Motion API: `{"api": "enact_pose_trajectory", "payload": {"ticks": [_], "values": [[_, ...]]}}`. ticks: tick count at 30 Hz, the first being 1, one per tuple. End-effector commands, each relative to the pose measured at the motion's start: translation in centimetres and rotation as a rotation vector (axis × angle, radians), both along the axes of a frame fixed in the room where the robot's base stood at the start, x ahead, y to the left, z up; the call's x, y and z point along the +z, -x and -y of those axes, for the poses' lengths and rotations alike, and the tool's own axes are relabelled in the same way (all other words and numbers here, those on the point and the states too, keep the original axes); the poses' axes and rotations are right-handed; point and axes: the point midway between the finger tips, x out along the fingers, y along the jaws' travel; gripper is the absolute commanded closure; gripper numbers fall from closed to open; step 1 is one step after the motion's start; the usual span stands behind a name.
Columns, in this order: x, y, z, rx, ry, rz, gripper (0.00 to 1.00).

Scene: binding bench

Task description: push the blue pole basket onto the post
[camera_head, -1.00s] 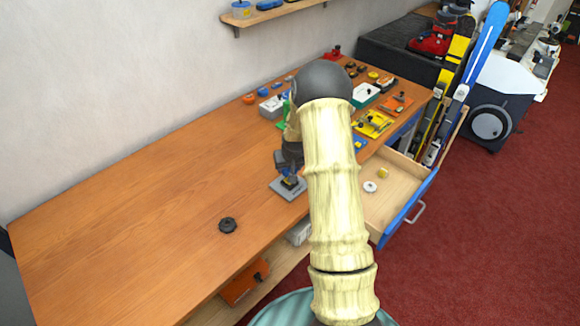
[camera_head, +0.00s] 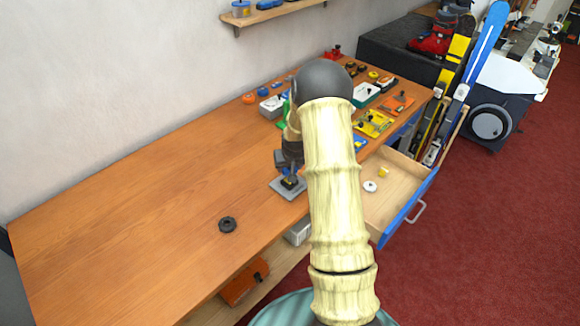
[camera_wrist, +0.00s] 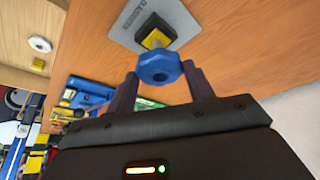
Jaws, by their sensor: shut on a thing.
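The blue pole basket (camera_wrist: 160,68) is a many-sided blue knob between the two dark fingertips in the wrist view. My gripper (camera_wrist: 161,84) is shut on it. Just beyond the basket is the post base, a black block with yellow (camera_wrist: 155,36) on a grey lettered plate (camera_wrist: 122,22). The basket overlaps the block in this view, and I cannot tell if they touch. In the head view my gripper (camera_head: 288,158) is above the grey plate (camera_head: 276,185) near the bench's front edge. The post itself is mostly hidden.
A black round part (camera_head: 228,225) lies on the clear left half of the wooden bench (camera_head: 150,215). An open drawer (camera_head: 385,205) holds a white disc (camera_head: 370,186) and a yellow piece (camera_head: 383,172). Several coloured trays and parts crowd the bench's far end.

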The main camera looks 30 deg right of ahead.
Motion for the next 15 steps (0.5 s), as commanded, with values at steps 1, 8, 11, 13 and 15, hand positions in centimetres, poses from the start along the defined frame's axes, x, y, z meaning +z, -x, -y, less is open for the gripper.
{"api": "enact_pose_trajectory", "payload": {"ticks": [1,8,11,13,15], "values": [[0.02,0.0,0.0,0.0,0.0,0.0,0.69],[0.01,-0.01,0.0,0.0,0.0,0.0,0.69],[-0.13,-0.01,0.0,0.0,0.0,0.0,0.69],[-0.28,-0.01,0.0,0.0,0.0,0.0,0.69],[-0.43,0.0,0.0,0.0,0.0,0.0,0.69]]}}
